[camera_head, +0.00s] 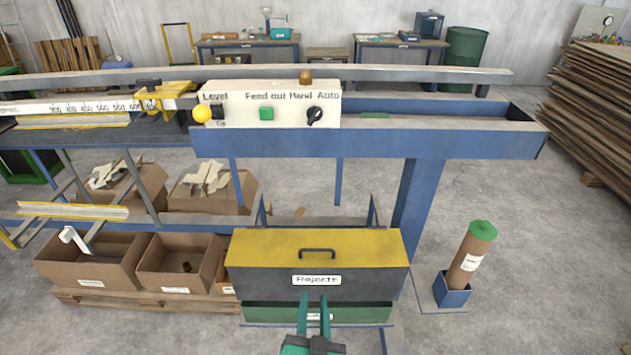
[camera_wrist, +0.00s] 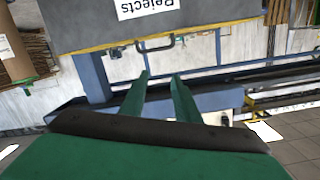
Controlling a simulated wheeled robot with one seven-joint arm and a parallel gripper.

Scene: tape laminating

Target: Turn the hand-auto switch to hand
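The hand-auto switch (camera_head: 314,115) is a black rotary knob on the right of a cream control panel (camera_head: 252,110), below the printed words "Hand" and "Auto". Its pointer looks tilted up and to the right, towards "Auto", though it is small. My gripper (camera_head: 314,298) is low in the head view, in front of the "Rejects" box and well below the panel. In the wrist view my gripper (camera_wrist: 160,76) shows two green fingers apart with nothing between them. I cannot clearly make out the switch in the wrist view.
A green button (camera_head: 266,113) and a yellow knob (camera_head: 202,113) share the panel. The Rejects box (camera_head: 375,285) with its yellow lid (camera_head: 360,245) stands below the blue machine frame (camera_head: 480,145). A cardboard tube (camera_head: 470,258) stands to the right.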

